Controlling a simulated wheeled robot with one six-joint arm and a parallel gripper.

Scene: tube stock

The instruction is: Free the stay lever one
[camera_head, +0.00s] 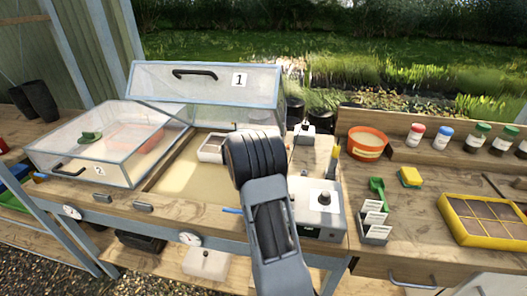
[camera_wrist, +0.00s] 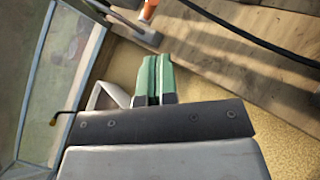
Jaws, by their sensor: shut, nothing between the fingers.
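Lid one (camera_head: 215,82), a clear framed panel with a black handle and a "1" label, stands raised over its open box (camera_head: 190,178). In the wrist view a grey bar (camera_wrist: 135,30) with an orange part (camera_wrist: 149,10) lies near the box's wooden edge; it may be stay lever one, but I cannot be sure. My gripper (camera_wrist: 155,75) shows two green fingers pressed together, empty, over the sandy box floor and apart from the grey bar. In the head view my arm hides the gripper and part of the box.
Closed lid two (camera_head: 110,140) is at the left. A white-topped device (camera_head: 322,205) and a label holder (camera_head: 374,225) stand right of my arm. An orange pot (camera_head: 367,143), several jars and a yellow seed tray (camera_head: 485,222) occupy the right bench. In the wrist view a framed clear panel (camera_wrist: 60,70) is close at left.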

